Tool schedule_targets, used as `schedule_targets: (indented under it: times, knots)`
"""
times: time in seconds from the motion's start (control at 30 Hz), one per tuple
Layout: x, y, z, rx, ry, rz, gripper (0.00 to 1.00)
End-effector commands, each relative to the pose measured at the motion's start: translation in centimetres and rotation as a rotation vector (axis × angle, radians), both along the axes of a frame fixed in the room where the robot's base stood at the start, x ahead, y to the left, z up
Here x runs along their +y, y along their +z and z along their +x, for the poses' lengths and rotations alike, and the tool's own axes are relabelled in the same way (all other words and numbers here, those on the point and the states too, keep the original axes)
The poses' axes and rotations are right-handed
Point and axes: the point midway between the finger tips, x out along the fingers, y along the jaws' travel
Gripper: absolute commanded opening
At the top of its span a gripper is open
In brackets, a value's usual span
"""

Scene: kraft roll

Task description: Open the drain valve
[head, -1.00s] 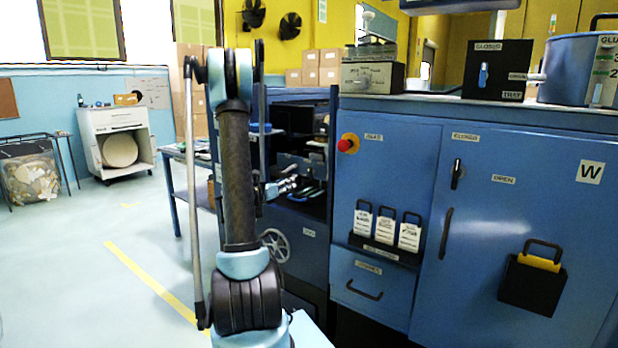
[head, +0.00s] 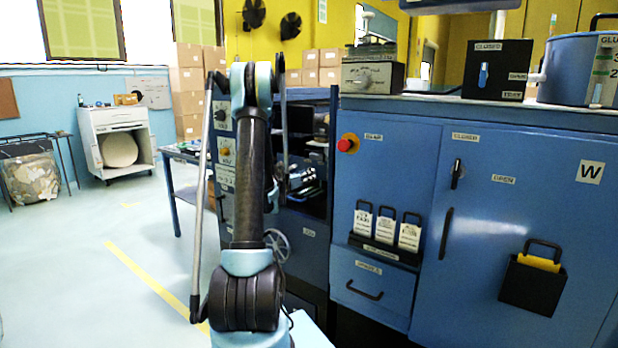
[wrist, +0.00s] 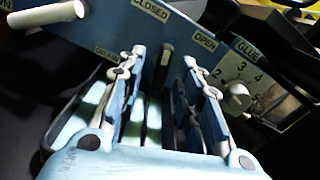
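In the wrist view, a blue plate (wrist: 188,40) carries a CLOSED label at its top, an OPEN label at its right and a small blurred label at its left. A short grey lever (wrist: 166,50) stands on this plate, roughly under the CLOSED label. In the head view my gripper (head: 298,180) is small and partly hidden by my arm, in front of the dark shelf opening.
A white GLUE dial (wrist: 237,97) sits close right of my gripper. A pale handle (wrist: 45,14) is at upper left. In the head view, a handwheel (head: 277,245) is below and a red button (head: 347,144) to the right. Open floor (head: 100,270) lies left.

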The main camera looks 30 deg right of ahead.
Motion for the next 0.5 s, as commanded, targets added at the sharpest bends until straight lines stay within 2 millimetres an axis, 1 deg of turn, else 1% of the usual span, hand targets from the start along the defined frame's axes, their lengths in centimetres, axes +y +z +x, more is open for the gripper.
schedule_targets:
  times: [0.03, 0.2, 0.33, 0.5]
  knots:
    - [-0.7, 0.0, 0.3, 0.000, 0.000, 0.000, 0.33]
    - [-2.0, 0.0, 0.9, 0.000, 0.000, 0.000, 0.33]
    - [-2.4, 0.0, 1.0, 0.000, 0.000, 0.000, 0.33]
    - [-2.5, 0.0, 1.1, 0.000, 0.001, 0.000, 0.33]
